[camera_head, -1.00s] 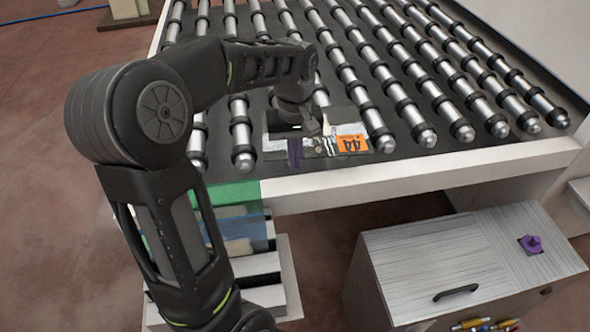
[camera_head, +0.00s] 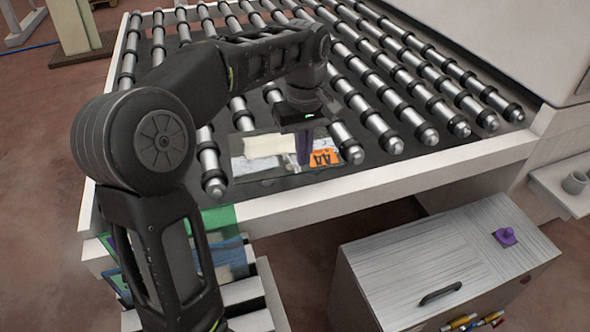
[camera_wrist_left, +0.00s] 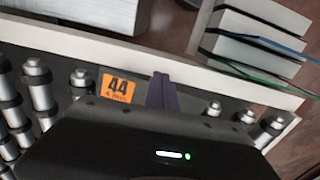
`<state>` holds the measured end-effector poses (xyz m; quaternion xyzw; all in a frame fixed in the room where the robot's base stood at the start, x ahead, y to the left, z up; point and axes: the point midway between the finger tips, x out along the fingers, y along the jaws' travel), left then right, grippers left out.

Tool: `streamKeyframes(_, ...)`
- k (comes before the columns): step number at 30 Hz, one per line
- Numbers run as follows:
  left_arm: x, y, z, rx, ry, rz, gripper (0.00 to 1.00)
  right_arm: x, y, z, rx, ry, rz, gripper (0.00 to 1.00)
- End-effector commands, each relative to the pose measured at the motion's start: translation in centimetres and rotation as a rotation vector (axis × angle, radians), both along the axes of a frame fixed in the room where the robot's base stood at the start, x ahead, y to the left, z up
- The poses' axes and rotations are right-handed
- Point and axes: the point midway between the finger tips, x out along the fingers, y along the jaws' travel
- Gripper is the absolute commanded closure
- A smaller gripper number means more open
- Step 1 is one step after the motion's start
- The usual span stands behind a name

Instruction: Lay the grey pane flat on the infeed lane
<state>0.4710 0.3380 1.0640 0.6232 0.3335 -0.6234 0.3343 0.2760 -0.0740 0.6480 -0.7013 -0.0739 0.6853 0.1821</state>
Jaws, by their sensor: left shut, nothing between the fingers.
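The grey pane (camera_head: 345,168) lies at the near edge of the infeed lane (camera_head: 262,205), across the near ends of the rollers. It looks flat and bears an orange label marked 44, which also shows in the left wrist view (camera_wrist_left: 117,88). My left gripper (camera_head: 304,160) points down over the pane, its purple fingers just left of the label. The fingers (camera_wrist_left: 163,92) are shut and empty. I cannot tell whether their tips touch the pane. The gripper and wrist hide part of the pane and rollers. My right gripper is in neither view.
A rack (camera_head: 262,285) with green and blue panes stands below the lane's near left edge, partly behind my left arm. A cabinet (camera_head: 430,250) with a dark handle and purple knob stands at lower right. A mug (camera_head: 574,182) sits on a side shelf. Rollers farther back are clear.

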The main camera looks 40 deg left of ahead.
Motion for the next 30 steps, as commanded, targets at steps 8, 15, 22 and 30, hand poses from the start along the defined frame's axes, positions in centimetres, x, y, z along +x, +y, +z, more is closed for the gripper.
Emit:
streamKeyframes(8,0.9,-1.1,0.1,0.001,0.002,0.034,1.00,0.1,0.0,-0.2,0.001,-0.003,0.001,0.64)
streamKeyframes(15,0.9,-1.0,-0.5,0.001,0.002,0.033,1.00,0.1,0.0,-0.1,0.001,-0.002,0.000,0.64)
streamKeyframes(22,0.8,-1.0,-3.3,0.002,0.005,0.032,1.00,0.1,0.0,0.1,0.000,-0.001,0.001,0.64)
streamKeyframes(30,0.7,-1.0,-8.7,0.001,0.007,0.032,1.00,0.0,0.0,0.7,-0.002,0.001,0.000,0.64)
